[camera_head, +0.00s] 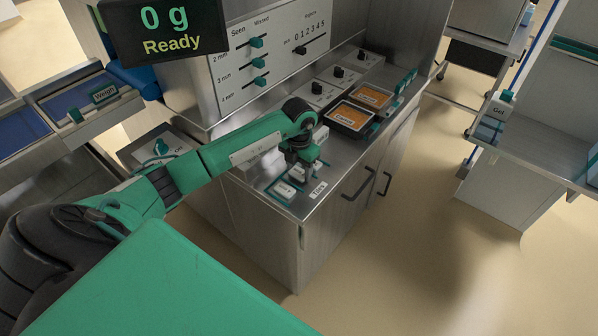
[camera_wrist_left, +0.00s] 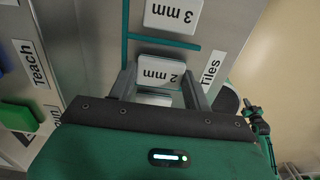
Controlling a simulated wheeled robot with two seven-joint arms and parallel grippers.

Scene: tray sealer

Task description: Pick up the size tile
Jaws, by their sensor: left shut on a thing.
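The white size tile marked "2 mm" (camera_wrist_left: 161,73) lies between the two fingers of my left gripper (camera_wrist_left: 160,80) in the left wrist view. The gripper is shut on it. Another white tile, marked "3 mm" (camera_wrist_left: 173,15), lies apart beyond it, inside teal edging. In the head view my left gripper (camera_head: 301,160) points down over the near end of the steel counter, by the "Tiles" label (camera_head: 318,190). A white tile (camera_head: 285,190) lies in a teal frame just in front of it. The gripper and arm partly hide what is held. My right gripper is not in view.
Two orange-filled trays (camera_head: 370,95) sit farther along the counter (camera_head: 330,150). A panel with sliders (camera_head: 270,45) stands behind. A display reading "0 g Ready" (camera_head: 164,30) is at upper left. Open floor lies to the right.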

